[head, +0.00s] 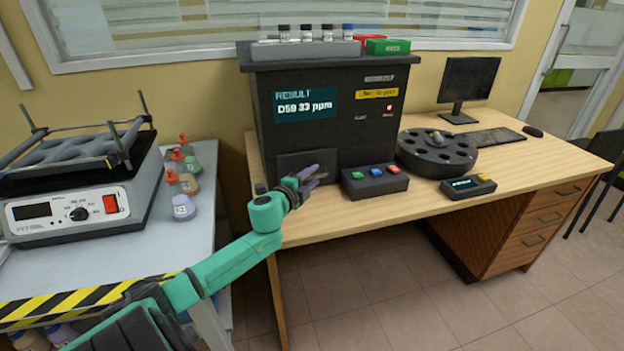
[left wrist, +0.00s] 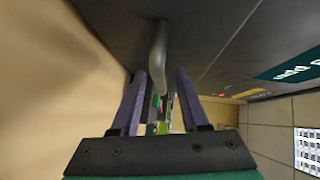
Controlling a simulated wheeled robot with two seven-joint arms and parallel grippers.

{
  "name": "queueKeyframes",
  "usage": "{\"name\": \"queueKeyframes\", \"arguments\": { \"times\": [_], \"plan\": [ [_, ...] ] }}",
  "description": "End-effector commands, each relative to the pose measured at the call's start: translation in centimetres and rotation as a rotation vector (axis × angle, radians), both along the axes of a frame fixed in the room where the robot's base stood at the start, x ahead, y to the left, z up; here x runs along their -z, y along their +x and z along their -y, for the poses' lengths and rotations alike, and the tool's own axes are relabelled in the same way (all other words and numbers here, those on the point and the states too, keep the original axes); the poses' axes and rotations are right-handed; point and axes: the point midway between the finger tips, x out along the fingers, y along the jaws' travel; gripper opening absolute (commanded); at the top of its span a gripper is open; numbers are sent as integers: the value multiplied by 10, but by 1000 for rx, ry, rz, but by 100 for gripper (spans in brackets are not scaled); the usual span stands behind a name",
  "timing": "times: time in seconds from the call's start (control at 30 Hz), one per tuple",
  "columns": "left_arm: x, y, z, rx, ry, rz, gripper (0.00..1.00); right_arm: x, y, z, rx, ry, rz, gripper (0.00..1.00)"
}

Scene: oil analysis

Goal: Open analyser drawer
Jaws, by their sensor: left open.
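The analyser (head: 288,118) is a large dark box on the wooden desk, with a lit screen reading "RESULT D59 33 ppm". Its drawer front (head: 290,160) is a dark panel low on the left of its face and looks flush with it; my gripper hides part of it. My left gripper (head: 318,173), with purple fingers, is in front of this panel. In the left wrist view my open left gripper (left wrist: 160,74) has a grey bar handle (left wrist: 158,50) on the dark face, its near end showing between the fingertips. I cannot tell whether they touch. My right gripper is not in view.
A button box (head: 375,181) stands right of the gripper, with a round black carousel (head: 436,152) and a small display unit (head: 468,186) beyond. A shaker (head: 80,195) and several small bottles stand on the left bench. The desk's right side has free room.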

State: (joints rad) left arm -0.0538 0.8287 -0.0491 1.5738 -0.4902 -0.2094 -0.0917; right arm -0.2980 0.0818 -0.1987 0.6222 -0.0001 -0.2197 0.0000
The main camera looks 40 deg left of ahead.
Motion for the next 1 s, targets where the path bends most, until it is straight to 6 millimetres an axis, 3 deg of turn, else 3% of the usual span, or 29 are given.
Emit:
{"name": "queueKeyframes", "arguments": {
  "times": [0.17,0.3,1.0],
  "plan": [
    [0,0,0,0,0,0,45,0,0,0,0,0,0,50],
    [0,0,0,0,0,0,0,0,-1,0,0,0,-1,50],
    [0,0,0,0,-1,0,0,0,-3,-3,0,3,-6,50]
  ]
}}
